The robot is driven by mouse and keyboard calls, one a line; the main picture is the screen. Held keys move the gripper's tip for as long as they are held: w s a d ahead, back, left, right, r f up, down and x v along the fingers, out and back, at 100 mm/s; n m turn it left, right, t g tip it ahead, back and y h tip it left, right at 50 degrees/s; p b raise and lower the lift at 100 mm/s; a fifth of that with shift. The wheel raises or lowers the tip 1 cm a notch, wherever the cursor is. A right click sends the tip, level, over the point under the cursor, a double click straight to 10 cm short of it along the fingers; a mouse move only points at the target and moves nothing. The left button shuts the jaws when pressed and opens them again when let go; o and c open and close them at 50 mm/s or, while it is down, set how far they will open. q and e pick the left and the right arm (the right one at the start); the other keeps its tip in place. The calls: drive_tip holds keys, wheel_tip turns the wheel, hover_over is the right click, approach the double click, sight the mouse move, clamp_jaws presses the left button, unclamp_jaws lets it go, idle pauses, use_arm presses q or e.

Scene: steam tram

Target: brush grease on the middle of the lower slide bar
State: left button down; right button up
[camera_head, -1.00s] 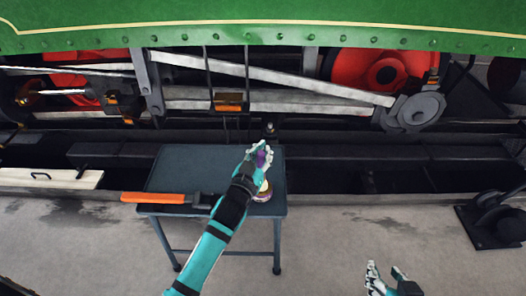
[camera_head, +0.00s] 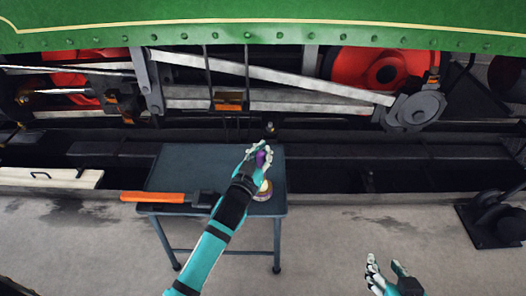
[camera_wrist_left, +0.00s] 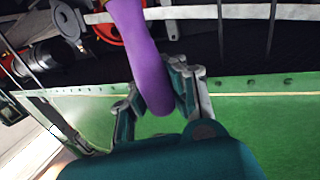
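My left gripper (camera_head: 257,158) is shut on a purple handle (camera_head: 261,157), above the right part of a small blue-grey table. The left wrist view shows the purple handle (camera_wrist_left: 143,55) between the fingers (camera_wrist_left: 160,95); its brush end is not visible. A tin with a yellowish top and purple band (camera_head: 263,193) stands on the table just below the hand, partly covered by my arm. Pale horizontal bars (camera_head: 285,107) run along the machinery behind, apart from the gripper; I cannot tell surely which is the lower slide bar. My right gripper (camera_head: 383,272) is open and empty at the bottom right.
The blue-grey table (camera_head: 180,172) carries an orange-handled tool (camera_head: 155,198). A slanting rod (camera_head: 290,80) and red wheels (camera_head: 375,66) lie behind, under a green panel (camera_head: 270,35). A black stand (camera_head: 492,218) is at the right. The floor to the table's right is clear.

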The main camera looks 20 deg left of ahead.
drive_tip(key=shift+w+a+r, duration=0.15)
drive_tip(key=shift+w+r, duration=0.1)
drive_tip(key=shift+r, duration=0.1)
idle(0.7)
drive_tip(key=s+d+f+g+h+p, duration=0.1)
drive_tip(key=s+d+f+g+p, duration=0.1)
drive_tip(key=s+g+p, duration=0.3)
drive_tip(key=s+d+f+g+h, duration=0.1)
drive_tip(key=s+d+f+g, duration=0.1)
drive_tip(key=s, duration=0.5)
wheel_tip(320, 180, down, 9)
drive_tip(key=w+g+p, duration=0.1)
drive_tip(key=p, duration=0.1)
drive_tip(key=shift+f, duration=0.15)
idle(1.3)
